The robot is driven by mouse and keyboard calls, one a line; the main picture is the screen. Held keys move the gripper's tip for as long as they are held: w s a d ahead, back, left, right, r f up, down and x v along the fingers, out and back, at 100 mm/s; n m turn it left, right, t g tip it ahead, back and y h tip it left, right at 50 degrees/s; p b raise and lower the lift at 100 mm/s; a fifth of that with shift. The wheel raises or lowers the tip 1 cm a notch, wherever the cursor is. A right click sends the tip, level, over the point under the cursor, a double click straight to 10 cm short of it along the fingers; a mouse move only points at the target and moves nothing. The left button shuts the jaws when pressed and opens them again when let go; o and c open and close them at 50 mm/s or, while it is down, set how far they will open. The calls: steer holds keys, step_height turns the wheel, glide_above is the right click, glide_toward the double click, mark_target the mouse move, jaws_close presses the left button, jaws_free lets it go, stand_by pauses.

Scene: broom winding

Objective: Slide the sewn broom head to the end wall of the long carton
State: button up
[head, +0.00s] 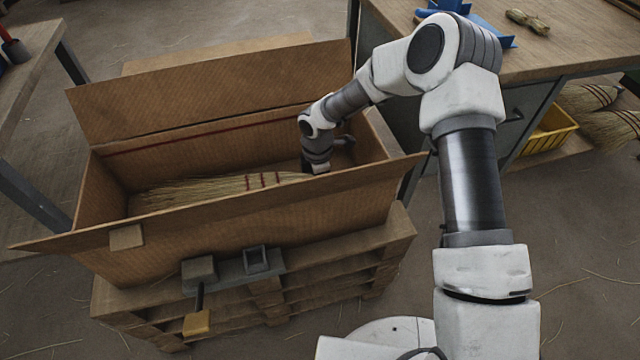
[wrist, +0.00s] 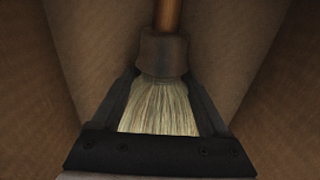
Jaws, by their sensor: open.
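The broom head (head: 220,188), straw-coloured with red stitching bands, lies flat in the long carton (head: 250,236). Its bristles fan toward the left end wall (head: 103,192), with a stretch of bare floor between. Its narrow end is hidden behind my gripper in the head view. In the wrist view the straw (wrist: 165,108), a dark collar (wrist: 163,55) and a wooden handle piece (wrist: 167,14) show. My gripper (wrist: 163,78) is open, inside the carton, with one dark finger on each side of the straw just below the collar. I cannot tell whether the fingers touch it.
The carton's flaps (head: 215,90) stand open. It rests on a wooden pallet (head: 340,268) with a grey tool (head: 232,270) at its front. A workbench (head: 575,50) stands right, with a yellow crate (head: 550,130) below. Another table (head: 25,75) stands left.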

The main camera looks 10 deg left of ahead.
steer(key=shift+s+a+f+b, duration=0.15)
steer(key=shift+s+a, duration=0.4)
steer(key=shift+a, duration=0.55)
steer(key=shift+s+a+r+b, duration=0.1)
steer(key=shift+s+a+b, duration=0.1)
steer(key=shift+s+a, duration=0.65)
steer(key=shift+s+a+f+b, duration=0.1)
steer(key=shift+s+a+b, duration=0.15)
steer(key=shift+a, duration=1.1)
steer(key=shift+d, duration=0.15)
steer(key=shift+w+d, duration=0.3)
steer(key=shift+d, duration=0.25)
steer(key=shift+p, duration=0.4)
steer(key=shift+r+p, duration=3.6)
steer(key=shift+r, duration=1.55)
